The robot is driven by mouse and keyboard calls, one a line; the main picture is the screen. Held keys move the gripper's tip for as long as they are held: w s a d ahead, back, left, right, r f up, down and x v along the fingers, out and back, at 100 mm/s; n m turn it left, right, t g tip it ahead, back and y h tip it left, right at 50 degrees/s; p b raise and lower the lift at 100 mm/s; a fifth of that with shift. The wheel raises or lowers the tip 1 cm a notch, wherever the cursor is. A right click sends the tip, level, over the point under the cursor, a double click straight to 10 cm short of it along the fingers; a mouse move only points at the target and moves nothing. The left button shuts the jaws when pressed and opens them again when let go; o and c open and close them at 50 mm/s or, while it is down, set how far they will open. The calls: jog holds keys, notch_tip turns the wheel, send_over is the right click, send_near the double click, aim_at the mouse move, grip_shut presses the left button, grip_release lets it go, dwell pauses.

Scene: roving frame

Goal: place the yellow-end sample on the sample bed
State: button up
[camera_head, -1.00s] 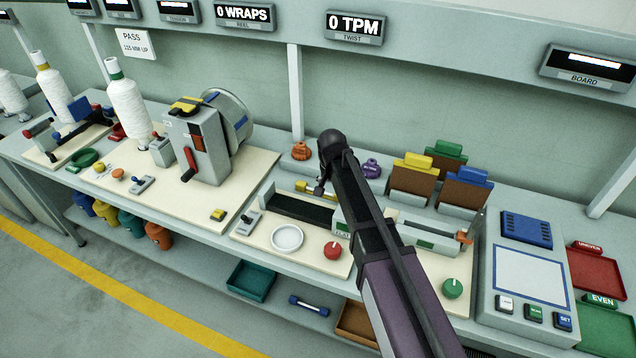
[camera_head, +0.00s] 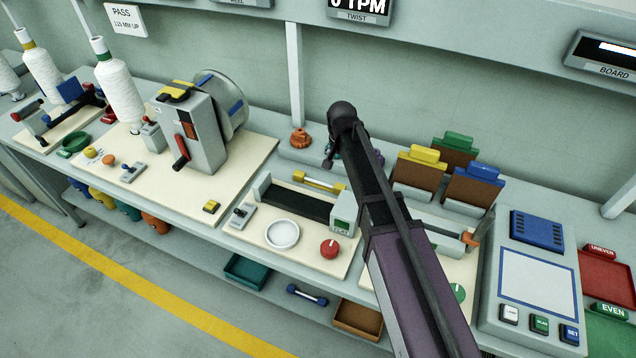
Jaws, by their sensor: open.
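The yellow-end sample (camera_head: 321,181), a short bar with yellow ends and a pale middle, lies just behind the sample bed. The sample bed (camera_head: 294,204) is a long dark strip between a grey end block and a grey unit with a small green screen. Nothing is seen lying on the bed. My gripper (camera_head: 328,163) points down, appears just above and behind the sample's right half, and is apart from it. It is open and empty as far as shows. My arm hides part of the bench right of the bed.
A white dish (camera_head: 282,234) and a red knob (camera_head: 330,248) sit in front of the bed. An orange spool (camera_head: 299,138) stands behind. Boards with yellow (camera_head: 422,155), green and blue clips stand right of my arm. A blue-end bar (camera_head: 307,294) lies on the lower shelf.

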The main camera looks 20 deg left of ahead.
aim_at(340, 186)
jog(key=shift+a+f, duration=0.1)
jog(key=shift+a, duration=0.05)
jog(key=f+b, duration=0.2)
jog(key=b, duration=0.1)
jog(key=f+b, duration=0.2)
jog(key=f, duration=0.1)
jog(key=w+f+b, duration=0.1)
jog(key=f+b, duration=0.2)
jog(key=shift+f+b, duration=0.2)
jog(key=shift+b, duration=0.1)
dwell(0.6)
jog(key=shift+w+f+b, duration=0.2)
jog(key=shift+f+b, duration=1.1)
jog(key=shift+w+f+b, duration=0.15)
jog(key=shift+f+b, duration=1.15)
grip_shut()
jog(key=shift+r, duration=0.15)
